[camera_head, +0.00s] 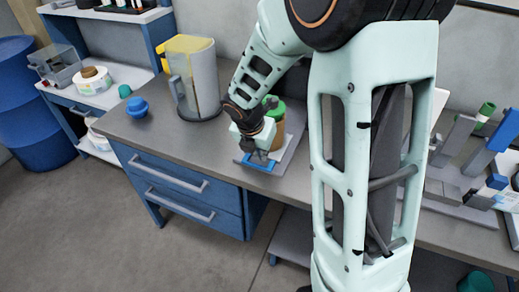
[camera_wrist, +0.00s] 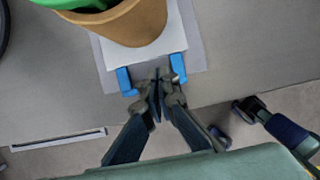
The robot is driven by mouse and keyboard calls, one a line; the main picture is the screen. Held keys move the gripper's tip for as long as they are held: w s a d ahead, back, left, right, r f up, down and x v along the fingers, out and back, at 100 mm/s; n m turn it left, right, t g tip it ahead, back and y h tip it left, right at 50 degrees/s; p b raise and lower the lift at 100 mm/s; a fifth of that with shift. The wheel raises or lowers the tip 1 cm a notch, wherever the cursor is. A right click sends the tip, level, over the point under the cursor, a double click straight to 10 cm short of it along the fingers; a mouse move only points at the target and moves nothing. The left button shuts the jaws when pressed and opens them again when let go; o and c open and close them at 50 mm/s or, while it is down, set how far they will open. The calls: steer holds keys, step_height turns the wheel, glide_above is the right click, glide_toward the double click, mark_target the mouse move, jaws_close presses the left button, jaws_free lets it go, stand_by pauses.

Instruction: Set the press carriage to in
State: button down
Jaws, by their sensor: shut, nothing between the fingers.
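A pale plate (camera_wrist: 165,45) with a blue handle (camera_wrist: 178,68) on its near side looks like the press carriage. It lies on a grey base (camera_wrist: 100,48) at the bench edge. The blue handle also shows in the head view (camera_head: 258,164). A tan jar (camera_wrist: 140,25) with a green lid (camera_wrist: 75,4) stands over the plate. My gripper (camera_wrist: 158,80) is shut and empty, with its fingertips between the two blue handle ends, at the plate's near edge. The fingers hide the middle of the handle; I cannot tell whether they touch it.
A clear jug (camera_head: 193,80) and a blue knob-like item (camera_head: 137,107) stand left on the grey bench (camera_head: 160,135). Grey-and-blue equipment (camera_head: 455,150) stands to the right, partly behind my arm. Blue drawers (camera_head: 180,185) lie below the bench. The floor in front is clear.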

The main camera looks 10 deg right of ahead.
mark_target(263, 165)
steer(key=shift+x, duration=1.55)
steer(key=shift+w, duration=0.1)
